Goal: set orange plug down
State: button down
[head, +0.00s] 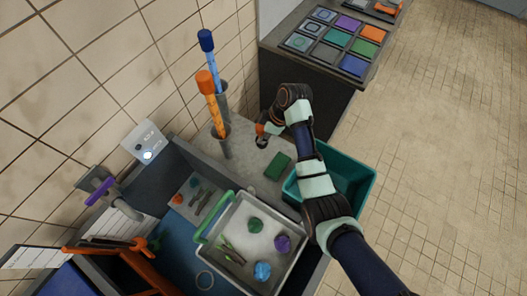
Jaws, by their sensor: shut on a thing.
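My gripper (264,137) hangs low over the pale speckled worktop (236,158), to the right of two upright rods. It is shut on a small orange piece, which I take to be the orange plug (259,129). The fingers and arm partly hide it, and I cannot tell whether it touches the worktop. A dark round shape shows right below the fingers, and I cannot make out what it is.
An orange-topped rod (207,85) and a blue-topped rod (208,48) stand left of my gripper in grey holders. A green block (277,166), a teal bin (356,172) and a grey tray (219,251) with several lumps lie nearer. A tiled wall (105,55) bounds the left.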

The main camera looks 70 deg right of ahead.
notch_tip(320, 180, down, 13)
jog(key=shift+r+b, duration=0.15)
jog(key=shift+b, duration=1.05)
jog(key=shift+f, duration=0.2)
jog(key=c, duration=0.8)
grip_release()
jog(key=shift+c, duration=0.2)
jog(key=shift+r, duration=0.1)
jog(key=shift+r, duration=0.3)
jog(key=p+v, duration=0.3)
jog(key=v, duration=0.8)
jog(key=shift+s+r, duration=0.15)
jog(key=shift+r, duration=0.1)
